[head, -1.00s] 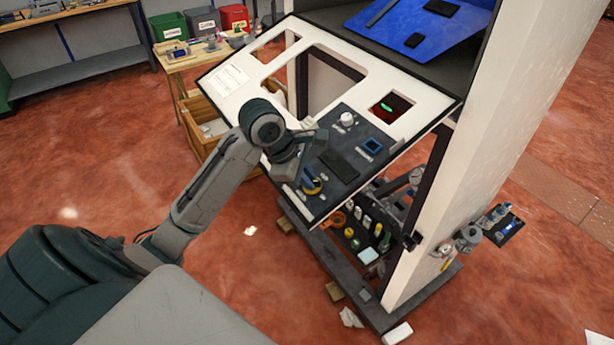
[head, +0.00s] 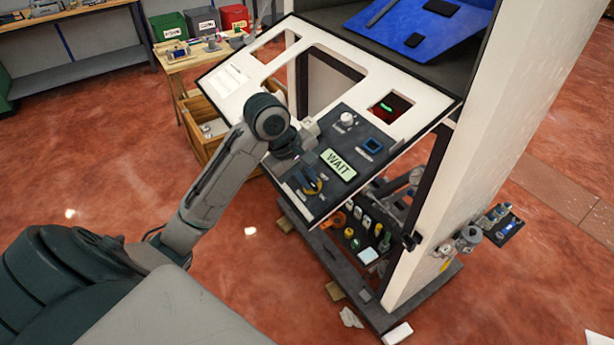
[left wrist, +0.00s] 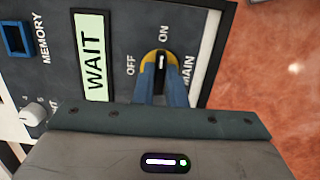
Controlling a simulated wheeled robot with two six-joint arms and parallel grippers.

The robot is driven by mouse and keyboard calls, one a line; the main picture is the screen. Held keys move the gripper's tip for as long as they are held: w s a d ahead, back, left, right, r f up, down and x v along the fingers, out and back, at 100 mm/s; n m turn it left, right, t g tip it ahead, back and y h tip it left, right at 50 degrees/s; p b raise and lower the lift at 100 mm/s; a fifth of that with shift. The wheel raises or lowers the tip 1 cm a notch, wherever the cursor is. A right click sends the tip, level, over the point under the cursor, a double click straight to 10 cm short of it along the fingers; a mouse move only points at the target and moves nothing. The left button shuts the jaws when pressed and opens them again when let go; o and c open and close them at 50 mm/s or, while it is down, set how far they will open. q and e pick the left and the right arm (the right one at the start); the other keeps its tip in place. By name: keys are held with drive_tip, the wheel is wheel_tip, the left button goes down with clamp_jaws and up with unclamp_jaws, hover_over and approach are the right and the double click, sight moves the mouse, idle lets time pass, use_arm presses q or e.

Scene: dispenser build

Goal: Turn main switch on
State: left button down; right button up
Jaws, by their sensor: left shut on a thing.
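The main switch (left wrist: 160,58) is a dark knob on a yellow round base, between the OFF and ON labels in the left wrist view. Its white mark points toward ON. In the head view the switch (head: 313,187) sits low on the dark control panel (head: 342,187), partly hidden by my gripper. My left gripper (left wrist: 161,85) is shut on the knob, with one blue finger on each side. A display (left wrist: 94,56) beside the switch is lit pale green and reads WAIT. My right gripper is not in view.
A MEMORY socket (left wrist: 18,38), a white knob (head: 347,119) and a blue-framed square (head: 372,145) share the panel. The sloped white console (head: 228,82) has open cutouts. A thick white post (head: 470,150) stands to the right.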

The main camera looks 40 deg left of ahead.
use_arm(q)
drive_tip(key=shift+m, duration=0.3)
drive_tip(key=c, duration=1.5)
unclamp_jaws()
drive_tip(key=v, duration=1.1)
drive_tip(key=shift+b, duration=0.4)
drive_tip(key=shift+d+f, duration=0.1)
drive_tip(key=shift+f, duration=0.05)
